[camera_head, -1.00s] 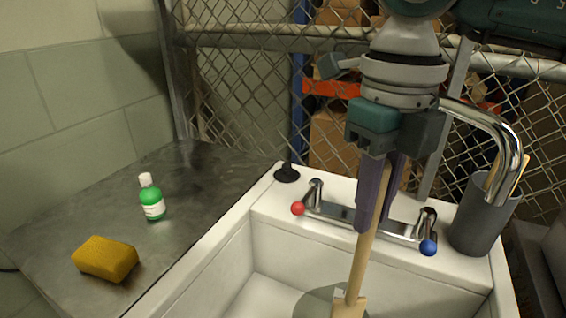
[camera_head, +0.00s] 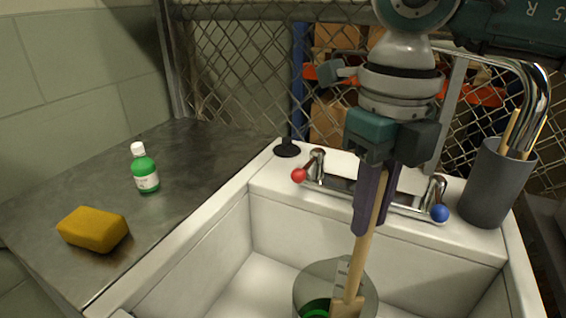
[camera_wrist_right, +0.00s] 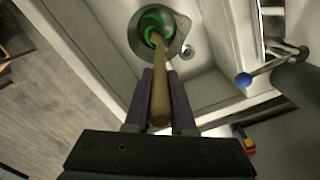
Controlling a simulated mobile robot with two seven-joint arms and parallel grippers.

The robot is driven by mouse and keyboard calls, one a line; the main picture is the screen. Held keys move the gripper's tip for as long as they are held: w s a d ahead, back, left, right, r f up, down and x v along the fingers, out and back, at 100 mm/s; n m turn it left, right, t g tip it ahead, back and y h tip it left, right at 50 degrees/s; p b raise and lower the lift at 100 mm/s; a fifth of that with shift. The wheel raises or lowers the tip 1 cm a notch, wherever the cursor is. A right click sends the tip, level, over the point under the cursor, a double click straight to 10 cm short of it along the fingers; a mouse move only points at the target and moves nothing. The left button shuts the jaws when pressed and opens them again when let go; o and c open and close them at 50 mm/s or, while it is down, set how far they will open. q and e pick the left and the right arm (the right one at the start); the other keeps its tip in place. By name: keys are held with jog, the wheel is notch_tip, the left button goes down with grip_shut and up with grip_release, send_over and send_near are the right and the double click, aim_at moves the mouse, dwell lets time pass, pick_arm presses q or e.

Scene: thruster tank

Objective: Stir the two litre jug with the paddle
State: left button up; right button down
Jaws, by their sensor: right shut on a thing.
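My right gripper (camera_head: 370,222) is shut on the wooden paddle's (camera_head: 362,254) handle, which points down. The right wrist view also shows the gripper (camera_wrist_right: 160,78) holding the handle (camera_wrist_right: 160,98). The two litre jug (camera_head: 308,272) is a clear vessel with green contents, standing in the sink. In the right wrist view the handle leads down to the jug's (camera_wrist_right: 180,40) open mouth, over the green. The paddle's lower end appears to be within the rim; its depth is hard to tell. My left gripper is not in view.
The white sink (camera_head: 272,215) has a red-knobbed tap (camera_head: 300,175) and a blue-knobbed tap (camera_head: 439,213) at its back. A grey pot (camera_head: 492,190) holding sticks stands at the right. A green bottle (camera_head: 145,170) and yellow sponge (camera_head: 93,229) sit on the metal counter (camera_head: 185,200).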

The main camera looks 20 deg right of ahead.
aim_at(359, 255)
jog(key=shift+f+b, duration=3.1)
jog(key=shift+f, duration=0.8)
jog(key=shift+w, duration=0.1)
